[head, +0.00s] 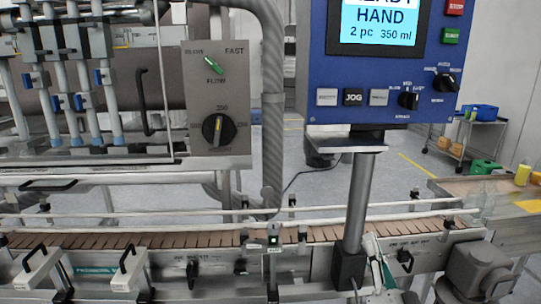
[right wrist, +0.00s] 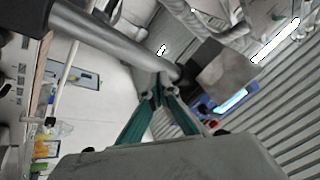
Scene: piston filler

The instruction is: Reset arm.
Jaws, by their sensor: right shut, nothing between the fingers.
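My right gripper (head: 372,242) is low in the head view, right of the panel's grey post, in front of the conveyor. Its teal fingers point up. In the right wrist view, my right gripper (right wrist: 157,88) has its two teal fingers meeting at the tips, with nothing held between them. My left gripper does not show in either view.
The blue control panel (head: 322,72) stands on a grey post (head: 360,200) beside the gripper. The conveyor (head: 170,239) runs across the front. A grey box with a dial (head: 216,90) and filling nozzles (head: 75,90) are at left. A steel table (head: 470,187) is at right.

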